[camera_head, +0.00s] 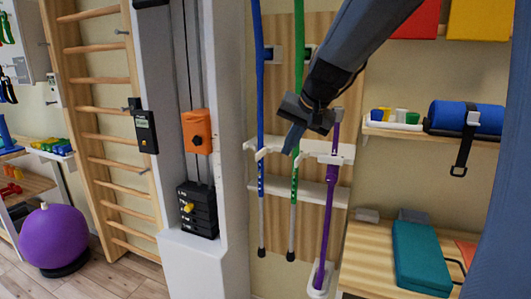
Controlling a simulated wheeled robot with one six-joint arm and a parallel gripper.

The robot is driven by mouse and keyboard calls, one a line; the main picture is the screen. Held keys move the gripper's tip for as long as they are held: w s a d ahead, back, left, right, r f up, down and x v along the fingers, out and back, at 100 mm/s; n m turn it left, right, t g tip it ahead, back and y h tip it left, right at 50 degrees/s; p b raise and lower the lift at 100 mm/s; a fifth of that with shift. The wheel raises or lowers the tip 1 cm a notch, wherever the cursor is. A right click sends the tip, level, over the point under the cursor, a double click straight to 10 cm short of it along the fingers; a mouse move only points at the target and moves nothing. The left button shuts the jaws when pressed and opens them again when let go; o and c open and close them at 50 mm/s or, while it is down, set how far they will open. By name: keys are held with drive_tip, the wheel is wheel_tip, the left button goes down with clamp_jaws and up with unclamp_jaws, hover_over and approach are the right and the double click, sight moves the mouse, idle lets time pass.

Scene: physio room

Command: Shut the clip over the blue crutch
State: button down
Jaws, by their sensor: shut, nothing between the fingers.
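The blue crutch (260,105) hangs upright at the left of a wooden wall panel, its grey lower tube and dark tip reaching below the rack. A white clip (262,154) is at the blue crutch, at the left end of the white rack; the picture is too small to tell how far its arm is swung across. My gripper (289,145) is shut and empty. It points down in front of the panel, to the right of the blue crutch, over the green crutch (298,60), and hides part of the green one.
A purple crutch (330,205) stands at the right of the rack (318,148), close to my gripper. A grey weight-machine column (232,120) rises to the left. A bench with a teal block (419,257) and a shelf with a blue roller (466,116) are at the right.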

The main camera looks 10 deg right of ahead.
sight(265, 152)
drive_tip(key=r, duration=0.1)
drive_tip(key=w+r, duration=0.1)
drive_tip(key=r, duration=0.1)
drive_tip(key=shift+w+d+t, duration=0.3)
drive_tip(key=shift+w+d, duration=0.05)
drive_tip(key=shift+w, duration=0.05)
drive_tip(key=shift+f, duration=0.2)
drive_tip(key=shift+w+a+f+p, duration=0.5)
drive_tip(key=shift+w+a+f, duration=0.3)
drive_tip(key=shift+w+f, duration=0.55)
drive_tip(key=shift+w+a+f+p, duration=0.45)
drive_tip(key=shift+w+a+f, duration=0.4)
drive_tip(key=shift+w+f, duration=0.5)
drive_tip(key=shift+w+a+f+p, duration=0.5)
drive_tip(key=shift+w+a+f, duration=0.3)
drive_tip(key=shift+w+f, duration=0.5)
